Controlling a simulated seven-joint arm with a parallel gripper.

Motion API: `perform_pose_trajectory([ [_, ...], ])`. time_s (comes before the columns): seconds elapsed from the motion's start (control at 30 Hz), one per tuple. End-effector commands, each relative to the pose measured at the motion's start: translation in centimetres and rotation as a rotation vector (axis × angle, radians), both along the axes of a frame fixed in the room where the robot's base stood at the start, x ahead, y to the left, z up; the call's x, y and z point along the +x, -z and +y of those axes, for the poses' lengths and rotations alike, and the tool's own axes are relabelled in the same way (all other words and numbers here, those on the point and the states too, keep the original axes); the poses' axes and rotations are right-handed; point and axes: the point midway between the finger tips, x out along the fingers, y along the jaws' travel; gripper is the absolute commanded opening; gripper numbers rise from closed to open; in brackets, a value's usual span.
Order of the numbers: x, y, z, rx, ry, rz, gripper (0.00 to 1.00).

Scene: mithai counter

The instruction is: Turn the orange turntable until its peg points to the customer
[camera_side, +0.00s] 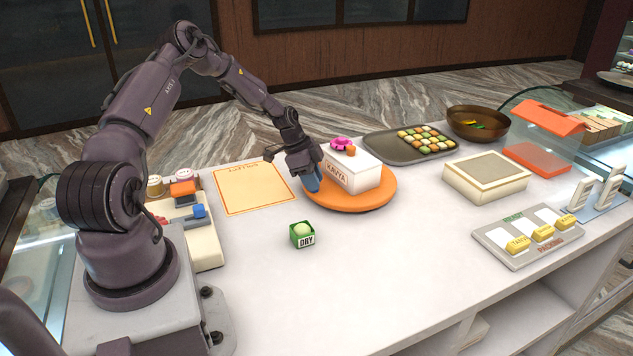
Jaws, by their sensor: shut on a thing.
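The orange turntable (345,206) is a round disc on the white counter near the middle of the side view. A white box (352,174) marked KAVYA stands on it, with a pink decoration and a small orange piece on top. My gripper (311,185) reaches down at the turntable's left edge and is shut on its peg. The peg itself is mostly hidden by the gripper; I cannot tell whether the blue part there belongs to the fingers or to the peg.
A green DRY box (302,235) stands in front of the turntable. An orange-bordered sheet (252,188) lies left. A sweets tray (383,147) and brown bowl (478,122) are behind; a cream box (485,177) and a holder with yellow pieces (500,243) are right.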

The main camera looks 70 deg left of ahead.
Motion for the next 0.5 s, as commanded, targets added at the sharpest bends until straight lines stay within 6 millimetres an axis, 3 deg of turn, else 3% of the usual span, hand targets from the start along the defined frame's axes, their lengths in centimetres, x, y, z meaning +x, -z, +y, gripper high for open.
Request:
perform_pose_trajectory([
  [0.5,-0.1,0.0,1.6,0.004,0.128,0.001,0.00],
])
